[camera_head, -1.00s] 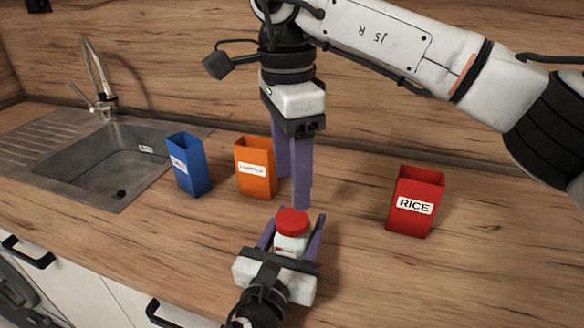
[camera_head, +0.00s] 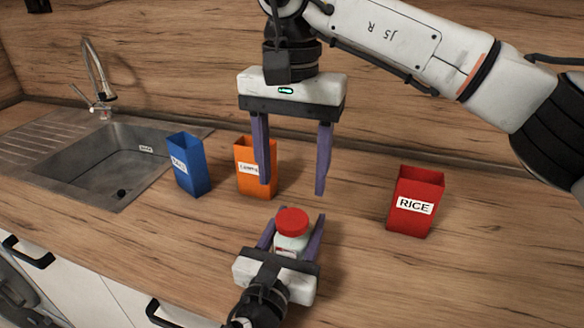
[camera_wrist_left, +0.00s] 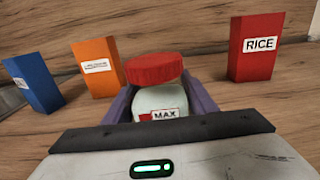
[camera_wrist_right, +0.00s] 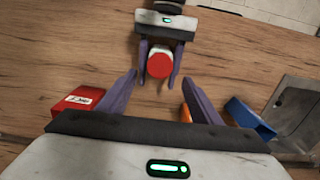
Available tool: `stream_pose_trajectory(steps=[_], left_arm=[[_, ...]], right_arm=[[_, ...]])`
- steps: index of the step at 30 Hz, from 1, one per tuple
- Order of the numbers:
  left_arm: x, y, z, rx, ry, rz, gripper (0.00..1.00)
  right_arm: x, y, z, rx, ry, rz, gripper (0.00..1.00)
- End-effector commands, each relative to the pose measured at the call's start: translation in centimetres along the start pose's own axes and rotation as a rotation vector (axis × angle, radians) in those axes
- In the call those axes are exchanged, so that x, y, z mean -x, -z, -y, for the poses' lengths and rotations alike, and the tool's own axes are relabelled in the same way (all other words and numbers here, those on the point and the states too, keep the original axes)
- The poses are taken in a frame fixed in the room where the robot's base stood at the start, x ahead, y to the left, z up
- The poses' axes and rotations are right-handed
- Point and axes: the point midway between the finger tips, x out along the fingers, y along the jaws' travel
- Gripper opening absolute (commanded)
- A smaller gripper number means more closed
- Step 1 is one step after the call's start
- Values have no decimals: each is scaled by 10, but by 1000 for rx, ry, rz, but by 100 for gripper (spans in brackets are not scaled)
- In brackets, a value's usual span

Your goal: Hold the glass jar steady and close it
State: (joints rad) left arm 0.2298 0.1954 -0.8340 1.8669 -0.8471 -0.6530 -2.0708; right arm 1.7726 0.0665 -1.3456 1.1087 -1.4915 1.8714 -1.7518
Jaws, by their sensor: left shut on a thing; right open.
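The glass jar (camera_head: 291,243) stands upright on the counter with a red lid (camera_head: 292,221) on its top. In the left wrist view the lid (camera_wrist_left: 154,69) sits slightly tilted on the jar (camera_wrist_left: 160,101), whose label reads MAX. My left gripper (camera_head: 291,235) is shut on the jar's body from the front. My right gripper (camera_head: 292,190) is open and empty, pointing down above and behind the jar, with its fingers spread left and right. In the right wrist view the lid (camera_wrist_right: 160,65) lies beyond my open fingertips (camera_wrist_right: 160,80). The jar's lower part is hidden by my left gripper.
A blue container (camera_head: 189,166) and an orange container (camera_head: 257,172) stand behind the jar to the left. A red RICE container (camera_head: 414,203) stands to the right. A sink (camera_head: 105,165) is at the far left. The counter around the jar is clear.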

Motion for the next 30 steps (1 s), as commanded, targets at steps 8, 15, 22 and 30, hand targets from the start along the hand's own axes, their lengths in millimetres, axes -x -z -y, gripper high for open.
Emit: stream_pose_trajectory(steps=[8, 15, 22, 30], left_arm=[[0, 1, 0, 0, 0, -1, 0], [0, 1, 0, 0, 0, -2, 0], [0, 1, 0, 0, 0, -2, 0], [0, 1, 0, 0, 0, -1, 0]], right_arm=[[-36, 0, -1, -1, -3, 3, 59], [-68, 0, 0, -1, -2, 2, 59], [-79, 0, 0, -2, 0, 0, 59], [-79, 0, 0, -2, 0, 0, 52]])
